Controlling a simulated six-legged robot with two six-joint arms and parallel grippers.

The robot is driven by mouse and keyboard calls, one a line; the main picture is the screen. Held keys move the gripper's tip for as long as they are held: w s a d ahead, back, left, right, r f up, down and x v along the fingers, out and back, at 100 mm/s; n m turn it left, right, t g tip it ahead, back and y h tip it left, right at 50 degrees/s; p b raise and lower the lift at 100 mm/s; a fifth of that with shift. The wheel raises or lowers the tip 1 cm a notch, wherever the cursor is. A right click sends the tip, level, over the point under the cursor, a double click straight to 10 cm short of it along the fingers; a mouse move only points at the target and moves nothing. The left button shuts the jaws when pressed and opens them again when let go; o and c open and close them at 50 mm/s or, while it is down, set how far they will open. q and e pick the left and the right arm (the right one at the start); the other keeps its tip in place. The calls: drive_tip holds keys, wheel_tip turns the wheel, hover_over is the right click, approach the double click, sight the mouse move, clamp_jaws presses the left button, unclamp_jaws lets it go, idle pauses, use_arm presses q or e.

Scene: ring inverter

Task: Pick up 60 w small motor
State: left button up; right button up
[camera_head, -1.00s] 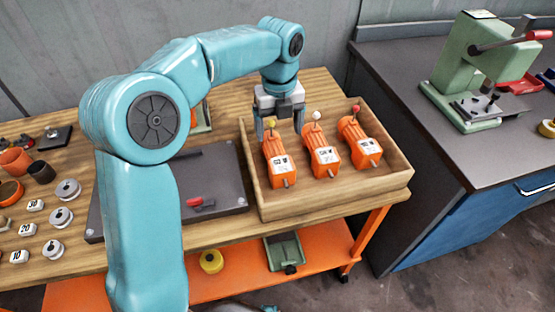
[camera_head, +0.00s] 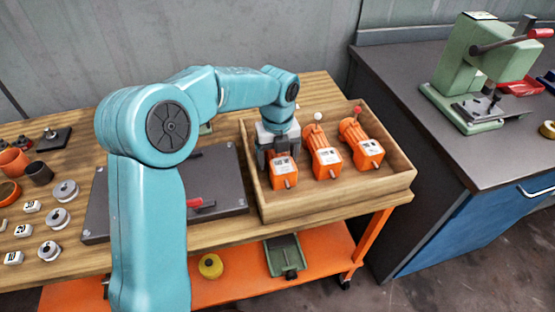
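Three orange motors with white labels lie side by side in a shallow wooden tray (camera_head: 330,206). The left motor (camera_head: 284,172) is partly covered by my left gripper. The middle motor (camera_head: 326,160) has a white ball on top, and the right motor (camera_head: 362,146) has a red one. The label lettering is too small to read surely. My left gripper (camera_head: 277,163) points down over the left motor, with its fingers around the motor's body. I cannot tell whether the fingers press on it. My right gripper is not in view.
A dark flat plate (camera_head: 225,180) with a red-handled part lies left of the tray. Grey discs and white numbered blocks (camera_head: 22,230) sit at the far left. A green press (camera_head: 462,90) stands on the bench at right.

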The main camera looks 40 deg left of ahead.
use_arm(q)
clamp_jaws()
drive_tip(key=shift+w+r, duration=0.1)
